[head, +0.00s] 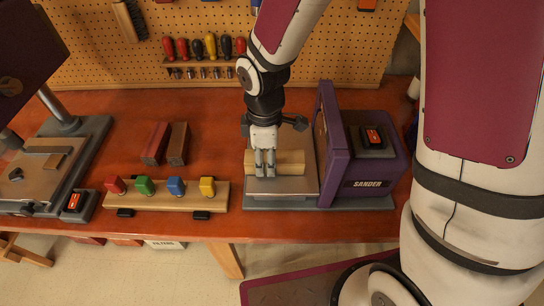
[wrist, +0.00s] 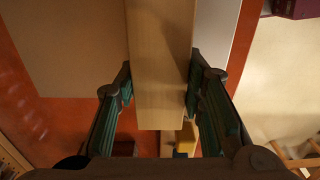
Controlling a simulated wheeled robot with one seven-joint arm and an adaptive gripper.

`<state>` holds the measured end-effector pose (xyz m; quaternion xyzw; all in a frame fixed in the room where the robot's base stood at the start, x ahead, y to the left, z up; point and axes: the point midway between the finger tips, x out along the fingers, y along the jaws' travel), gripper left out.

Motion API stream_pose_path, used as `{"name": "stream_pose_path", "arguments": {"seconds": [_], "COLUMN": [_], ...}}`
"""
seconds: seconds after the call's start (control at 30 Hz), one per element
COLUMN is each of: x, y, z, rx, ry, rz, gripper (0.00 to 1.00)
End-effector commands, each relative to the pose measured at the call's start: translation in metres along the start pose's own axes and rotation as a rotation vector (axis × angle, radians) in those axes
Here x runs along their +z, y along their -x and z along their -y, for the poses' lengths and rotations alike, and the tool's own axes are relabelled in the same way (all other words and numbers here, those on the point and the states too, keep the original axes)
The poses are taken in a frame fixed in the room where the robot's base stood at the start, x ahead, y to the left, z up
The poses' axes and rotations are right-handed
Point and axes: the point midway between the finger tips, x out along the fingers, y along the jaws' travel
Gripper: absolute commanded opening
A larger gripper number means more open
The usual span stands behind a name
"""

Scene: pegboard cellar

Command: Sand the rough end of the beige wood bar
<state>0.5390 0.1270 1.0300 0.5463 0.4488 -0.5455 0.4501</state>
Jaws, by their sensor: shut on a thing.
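The beige wood bar (head: 291,162) lies lengthwise left to right, at or just above the sander's metal rest table (head: 285,186). My gripper (head: 265,168) comes down from above and is shut on the bar around its left-middle part. In the wrist view, the bar (wrist: 161,50) runs up between my gripper's green-padded fingers (wrist: 160,88), which press both sides. The purple sander (head: 372,155) stands to the right of the bar. The bar's right end points at the sander's disc side, with a small gap apparent. That end's surface is not visible.
A wooden rack (head: 165,194) with red, green, blue and yellow handles stands left of the sander. Behind it lie two dark bars (head: 177,143). A machine with a red switch (head: 75,201) is at far left. The pegboard (head: 160,50) with tools is behind. The sander has a red switch (head: 373,136) on top.

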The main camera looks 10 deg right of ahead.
Motion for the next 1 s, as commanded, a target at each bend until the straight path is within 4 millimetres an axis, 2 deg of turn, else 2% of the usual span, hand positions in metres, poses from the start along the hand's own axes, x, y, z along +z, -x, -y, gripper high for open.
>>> {"name": "stream_pose_path", "arguments": {"seconds": [0.17, 1.0], "x": [0.0, 0.0], "y": [0.009, 0.085], "z": [0.002, 0.001], "rx": [0.0, 0.001], "ry": [0.0, 0.0], "rz": [0.0, -0.001], "gripper": [0.0, 0.0]}}
